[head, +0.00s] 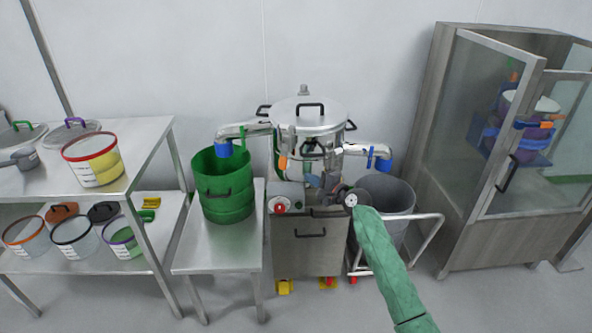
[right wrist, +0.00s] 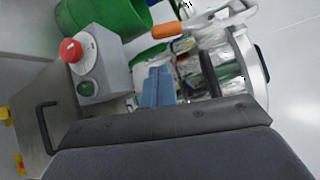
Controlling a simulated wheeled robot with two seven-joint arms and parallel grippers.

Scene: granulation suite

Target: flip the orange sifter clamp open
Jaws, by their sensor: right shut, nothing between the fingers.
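The sifter (head: 310,118) is a steel machine with a round lid at the centre of the head view. Its orange clamp (head: 283,162) is a small handle on the left of the body, below the lid. The clamp also shows in the right wrist view (right wrist: 166,30), near the top, beyond the fingers. My right gripper (head: 315,182) is in front of the sifter, below and right of the clamp and apart from it. Its blue-grey fingers (right wrist: 157,86) are shut and empty. My left gripper is not in view.
A control box with a red button (head: 279,208) sits below the clamp; it is close in the right wrist view (right wrist: 70,50). A green drum (head: 222,188) stands left on a steel table (head: 217,253). A grey bin (head: 392,195) and glass cabinet (head: 510,130) stand right.

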